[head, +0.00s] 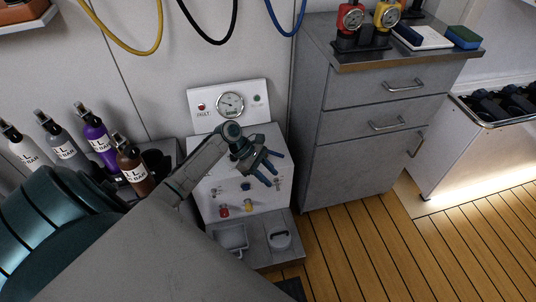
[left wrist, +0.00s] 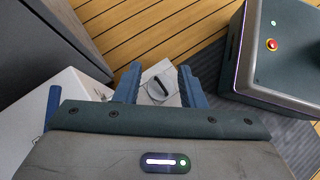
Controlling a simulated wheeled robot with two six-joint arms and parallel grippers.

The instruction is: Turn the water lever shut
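The white fill panel (head: 205,203) stands at the centre of the head view, with small coloured fittings on its front. A small dark-blue fitting (head: 245,187) sits just below my left gripper (head: 273,168); I cannot tell for sure that it is the water lever. In the left wrist view a blue upright handle (left wrist: 52,105) rises beside the white panel, left of my left gripper (left wrist: 160,69). The gripper's fingers are apart with nothing between them, in front of the panel and not around the handle. My right gripper is not in view.
A gauge board (head: 230,104) is above the panel. Bottles (head: 98,138) stand left. A grey cabinet (head: 360,165) stands right; wooden floor (head: 375,245) is clear.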

